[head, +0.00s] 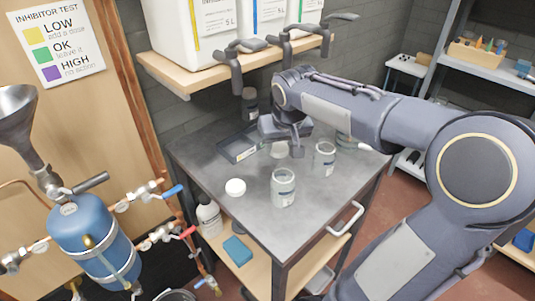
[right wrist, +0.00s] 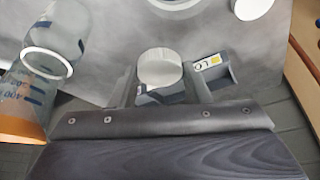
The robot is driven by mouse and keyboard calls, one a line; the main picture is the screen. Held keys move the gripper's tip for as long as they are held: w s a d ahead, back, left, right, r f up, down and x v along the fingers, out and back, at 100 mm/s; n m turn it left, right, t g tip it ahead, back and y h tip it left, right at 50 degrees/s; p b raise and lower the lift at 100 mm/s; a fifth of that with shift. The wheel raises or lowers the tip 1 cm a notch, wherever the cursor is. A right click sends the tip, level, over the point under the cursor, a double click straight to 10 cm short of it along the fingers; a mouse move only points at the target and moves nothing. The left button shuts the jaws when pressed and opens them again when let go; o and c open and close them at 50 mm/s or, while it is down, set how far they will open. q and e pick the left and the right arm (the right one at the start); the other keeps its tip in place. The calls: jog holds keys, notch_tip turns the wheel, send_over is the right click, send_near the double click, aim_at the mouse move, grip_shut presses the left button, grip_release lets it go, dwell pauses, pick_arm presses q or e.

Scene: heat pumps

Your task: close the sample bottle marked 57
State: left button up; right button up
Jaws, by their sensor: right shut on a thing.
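My right gripper (head: 283,143) is low over the back of the metal table. Its fingers (right wrist: 160,88) are shut on a white round lid (right wrist: 160,68); a pale part of it shows beneath the gripper in the head view (head: 279,151). A blue and white patch shows just below the lid in the wrist view; I cannot tell whether the lid sits on a bottle. A loose white lid (head: 235,187) lies at the left. My left gripper is out of view.
A dark tray (head: 238,149) lies at the back left of the table; its yellow label shows in the wrist view (right wrist: 212,62). A glass vessel (head: 344,141) is partly hidden behind my arm. A shelf (head: 180,78) with white canisters overhangs the back. The table's front left is clear.

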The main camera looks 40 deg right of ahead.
jog(key=s+d+r, duration=0.5)
jog(key=s+d, duration=0.1)
jog(key=s, duration=0.2)
jog(key=shift+d+r, duration=0.25)
jog(key=shift+d, duration=0.1)
